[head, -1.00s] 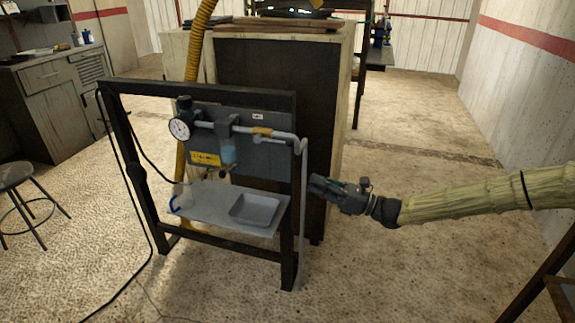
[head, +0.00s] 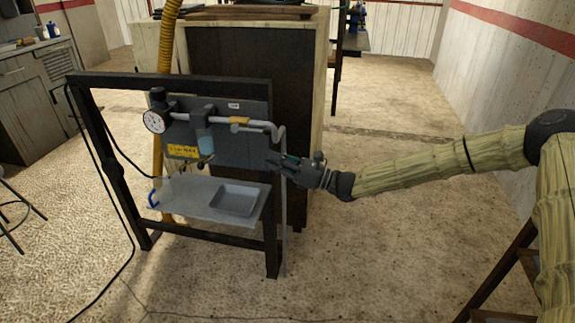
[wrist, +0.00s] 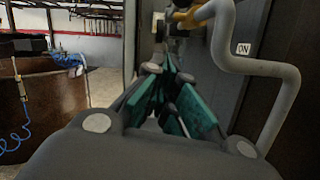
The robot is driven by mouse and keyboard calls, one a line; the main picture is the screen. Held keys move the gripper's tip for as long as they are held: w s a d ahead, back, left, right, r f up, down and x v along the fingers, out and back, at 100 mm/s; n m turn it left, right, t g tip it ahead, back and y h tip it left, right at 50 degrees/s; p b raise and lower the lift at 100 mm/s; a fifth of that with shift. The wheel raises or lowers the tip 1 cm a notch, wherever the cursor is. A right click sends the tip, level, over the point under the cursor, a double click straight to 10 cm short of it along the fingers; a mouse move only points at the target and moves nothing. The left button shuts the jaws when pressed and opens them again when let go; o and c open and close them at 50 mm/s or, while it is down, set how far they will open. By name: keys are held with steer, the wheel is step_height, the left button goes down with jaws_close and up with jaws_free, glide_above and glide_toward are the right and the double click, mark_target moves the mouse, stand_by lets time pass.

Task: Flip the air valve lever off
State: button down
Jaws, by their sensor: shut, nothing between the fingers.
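The air valve lever looks to be the yellow-orange piece (head: 239,121) on the grey pipe of the rack panel, lying along the pipe. In the wrist view it shows at the top (wrist: 190,18), partly cut off by the frame edge. My gripper (head: 277,164) is shut and empty at the right end of the panel, below and right of the lever. In the wrist view its teal fingers (wrist: 171,66) come together below the lever, apparently apart from it.
The grey pipe (wrist: 285,100) bends down close to the right of my gripper. A shelf (head: 185,200) with a grey tray (head: 237,200) is below.

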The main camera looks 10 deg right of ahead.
mark_target(251, 130)
steer(key=shift+w+a+r, duration=0.3)
steer(key=shift+a+r, duration=0.05)
steer(key=shift+r, duration=0.4)
steer(key=shift+w+a+r, duration=0.25)
steer(key=shift+a+r, duration=0.15)
steer(key=shift+r, duration=0.4)
steer(key=shift+w+a+r, duration=0.3)
steer(key=shift+a+r, duration=0.05)
steer(key=shift+r, duration=0.4)
steer(key=shift+r+p, duration=0.1)
steer(key=shift+p, duration=0.3)
